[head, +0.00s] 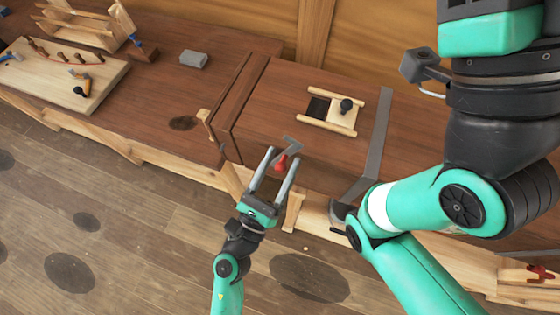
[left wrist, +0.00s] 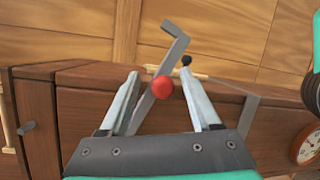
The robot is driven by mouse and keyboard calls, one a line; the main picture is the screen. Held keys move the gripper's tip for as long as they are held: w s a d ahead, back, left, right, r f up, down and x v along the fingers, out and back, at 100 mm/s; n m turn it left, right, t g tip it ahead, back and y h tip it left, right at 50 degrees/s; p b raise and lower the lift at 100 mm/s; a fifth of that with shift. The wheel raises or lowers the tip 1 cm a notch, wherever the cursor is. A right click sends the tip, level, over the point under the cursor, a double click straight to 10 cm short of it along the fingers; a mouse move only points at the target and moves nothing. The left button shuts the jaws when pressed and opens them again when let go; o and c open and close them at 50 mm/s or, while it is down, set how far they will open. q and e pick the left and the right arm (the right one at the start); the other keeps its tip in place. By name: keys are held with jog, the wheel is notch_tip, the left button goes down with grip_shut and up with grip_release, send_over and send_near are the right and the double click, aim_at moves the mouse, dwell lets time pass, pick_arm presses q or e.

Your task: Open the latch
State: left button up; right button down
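A bent grey metal lever with a red ball knob (head: 281,162) stands at the front edge of the brown wooden deck. In the left wrist view the red knob (left wrist: 162,88) and its grey bar (left wrist: 176,42) show between the fingers. My left gripper (head: 281,167) is open, with a finger on either side of the knob; clear gaps show in the wrist view. On the deck, a pale wooden frame (head: 333,125) holds a panel with a black knob (head: 346,105) beside a dark opening. I cannot tell which part is the latch. My right gripper is not in view.
A grey strap (head: 380,135) crosses the deck right of the frame. A grey block (head: 194,59) and a pegged board (head: 62,76) lie to the left. A clock (left wrist: 308,146) shows at lower right. My large right arm covers the head view's right side.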

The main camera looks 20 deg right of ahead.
pick_arm(q)
jog(key=b+v, duration=0.1)
jog(key=v, duration=1)
jog(key=shift+s+a, duration=0.2)
jog(key=shift+s, duration=0.05)
jog(key=shift+f, duration=0.15)
